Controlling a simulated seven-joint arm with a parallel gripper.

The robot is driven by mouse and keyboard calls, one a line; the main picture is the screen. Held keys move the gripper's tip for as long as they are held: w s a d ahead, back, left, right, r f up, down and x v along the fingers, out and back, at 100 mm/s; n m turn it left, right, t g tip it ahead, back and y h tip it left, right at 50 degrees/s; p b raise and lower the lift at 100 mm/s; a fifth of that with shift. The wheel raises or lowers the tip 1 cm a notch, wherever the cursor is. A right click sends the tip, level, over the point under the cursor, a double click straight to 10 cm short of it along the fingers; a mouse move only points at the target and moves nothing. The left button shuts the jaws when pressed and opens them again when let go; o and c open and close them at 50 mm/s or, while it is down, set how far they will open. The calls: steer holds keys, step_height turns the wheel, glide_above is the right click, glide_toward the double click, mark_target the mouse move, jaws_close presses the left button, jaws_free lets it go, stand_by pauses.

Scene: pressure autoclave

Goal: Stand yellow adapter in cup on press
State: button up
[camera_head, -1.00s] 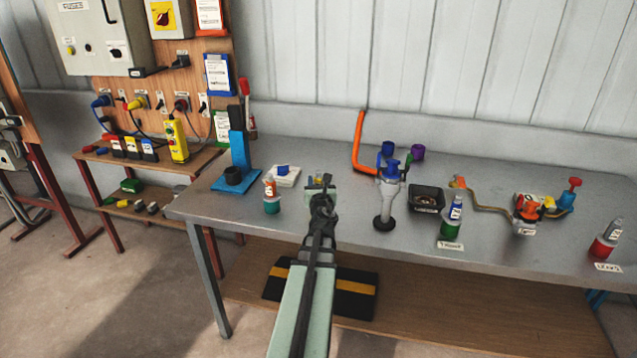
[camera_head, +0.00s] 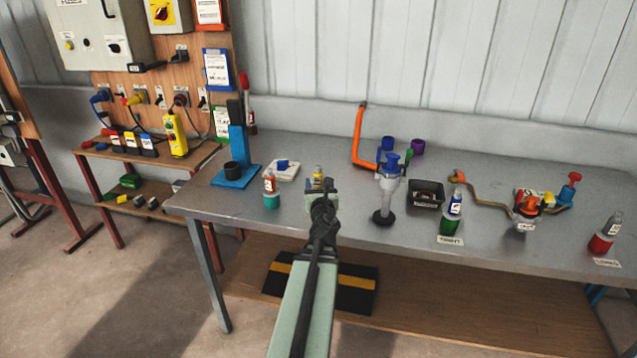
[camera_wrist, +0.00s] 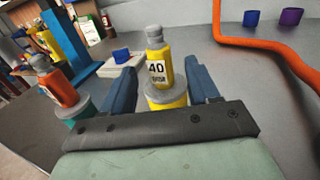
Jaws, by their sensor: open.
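The yellow adapter (camera_wrist: 158,68) is a small yellow bottle shape with a grey top and a "40" label. It stands upright on a grey and yellow base (camera_wrist: 166,96), and also shows just beyond my gripper in the head view (camera_head: 317,176). My gripper (camera_wrist: 160,80) is open, with one blue finger on each side of the adapter in the wrist view. I cannot tell whether either finger touches it. The blue press (camera_head: 237,145) stands at the table's left end, with a dark cup (camera_head: 232,168) on its base.
An orange adapter on a teal base (camera_head: 271,190) stands just left of my gripper. A white block with a blue piece (camera_head: 285,170) lies behind. An orange pipe (camera_head: 358,135) and a grey stand with a blue top (camera_head: 386,190) are to the right.

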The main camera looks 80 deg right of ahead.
mark_target(318, 181)
steer(key=shift+a, duration=0.1)
stand_by(0.3)
steer(key=shift+f, duration=0.3)
steer(key=shift+x, duration=2.65)
steer(key=shift+c, duration=0.4)
jaws_close()
